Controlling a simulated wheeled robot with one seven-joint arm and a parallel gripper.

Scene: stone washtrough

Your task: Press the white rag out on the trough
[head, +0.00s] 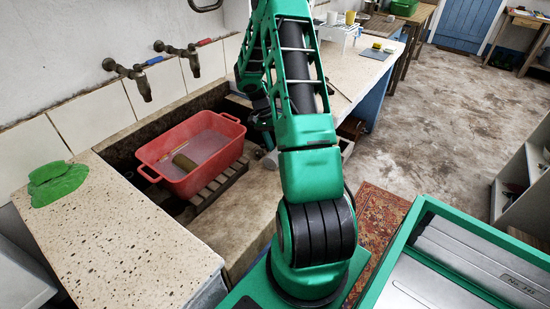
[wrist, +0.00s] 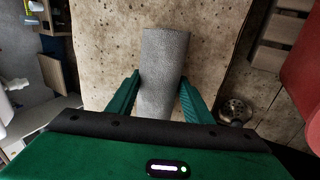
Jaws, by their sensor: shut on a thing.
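The white rag (wrist: 162,62) looks pale grey in the wrist view, a rolled, rough-textured length. My gripper (wrist: 160,80) is shut on it, one green finger on each side. The rag lies over the pale, stained stone rim of the trough (wrist: 103,45); I cannot tell how firmly it touches the stone. In the head view the trough's front rim (head: 243,208) shows left of my arm. My arm hides the gripper there, and a small pale patch beside the arm may be the rag.
A drain (wrist: 235,110) lies right of the rag. Two taps (head: 143,82) project above. A green cloth (head: 58,184) lies on the speckled counter (head: 115,245).

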